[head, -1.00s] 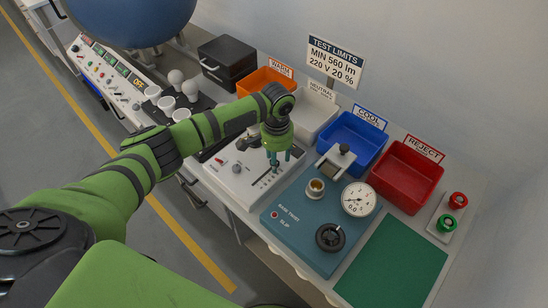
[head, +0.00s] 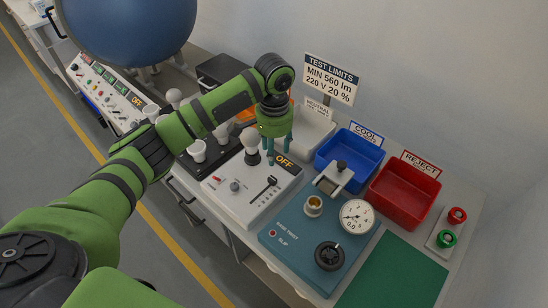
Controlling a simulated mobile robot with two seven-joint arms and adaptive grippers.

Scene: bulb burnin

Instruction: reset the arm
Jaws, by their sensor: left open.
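My left arm reaches in from the left over the bench. My left gripper (head: 278,150) is open, pointing down with empty fingers above the back right of the white test box (head: 228,193). The box carries a white bulb (head: 251,146) standing upright, a red switch, a knob, a black lever (head: 264,188) in a slot and a display (head: 285,161) reading OFF. The fingers overlap the display's left side in the picture; I cannot tell whether they touch it. My right gripper is not in view.
Right of the box is a blue base-twist fixture (head: 287,243) with socket, dial gauge and black knob. Behind stand a blue COOL bin (head: 330,149), red REJECT bin (head: 388,200) and limits sign (head: 330,79). Red and green buttons (head: 446,239) and a green mat (head: 395,273) are at right.

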